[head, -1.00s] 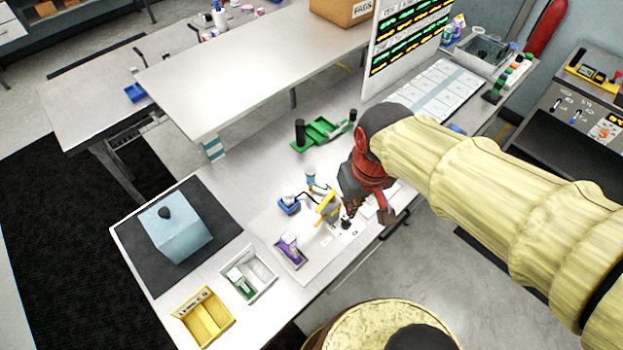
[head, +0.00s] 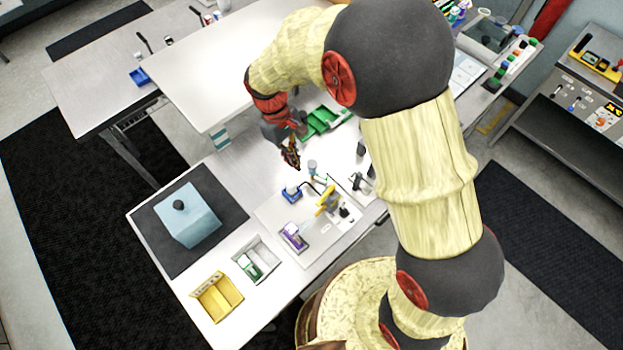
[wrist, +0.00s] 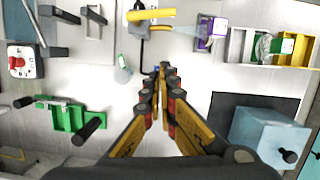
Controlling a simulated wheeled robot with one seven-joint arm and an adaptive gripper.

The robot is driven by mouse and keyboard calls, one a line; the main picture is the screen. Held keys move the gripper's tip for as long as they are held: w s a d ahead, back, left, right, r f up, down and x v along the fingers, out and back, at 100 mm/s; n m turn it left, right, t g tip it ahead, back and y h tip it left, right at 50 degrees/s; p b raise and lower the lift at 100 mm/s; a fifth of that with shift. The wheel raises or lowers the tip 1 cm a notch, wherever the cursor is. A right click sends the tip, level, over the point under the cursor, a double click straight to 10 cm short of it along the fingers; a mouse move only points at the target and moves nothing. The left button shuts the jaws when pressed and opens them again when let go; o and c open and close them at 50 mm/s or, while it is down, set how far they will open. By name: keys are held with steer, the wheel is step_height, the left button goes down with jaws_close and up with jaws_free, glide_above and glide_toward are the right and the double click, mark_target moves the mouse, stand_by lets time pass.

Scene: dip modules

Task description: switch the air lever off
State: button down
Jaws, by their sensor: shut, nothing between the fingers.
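A yellow air nozzle (head: 327,200) stands on the white plate in the middle of the bench; it also shows at the top of the wrist view (wrist: 150,15). A pale streak runs from it toward a purple holder (wrist: 210,33). Small dark upright parts (head: 345,212) stand beside the nozzle, and a grey bracket with a handle (wrist: 95,20) is left of it in the wrist view. I cannot tell for sure which is the air lever or how it is set. My gripper (head: 292,160) is shut and empty above the bench, behind the nozzle and touching nothing; its fingertips (wrist: 161,70) point toward the nozzle side.
A green tray (head: 325,120) with a black post is near my gripper. A light-blue box (head: 190,218) sits on a dark mat at the left. White (head: 258,262) and yellow (head: 218,296) bins are at the front. A red button box (wrist: 24,61) shows at the wrist view's left. A raised shelf stands behind.

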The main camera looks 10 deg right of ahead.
mark_target(326, 195)
steer(key=shift+s+r+n, duration=0.1)
steer(key=shift+r+n, duration=0.1)
steer(key=shift+n, duration=0.1)
steer(key=shift+d, duration=0.1)
steer(key=shift+f, duration=0.1)
steer(key=s+d+f+p, duration=0.2)
steer(key=s+d+f, duration=0.2)
steer(key=f, duration=0.4)
steer(key=shift+s+d+f, duration=0.2)
steer(key=shift+s+f, duration=0.1)
steer(key=shift+f, duration=0.05)
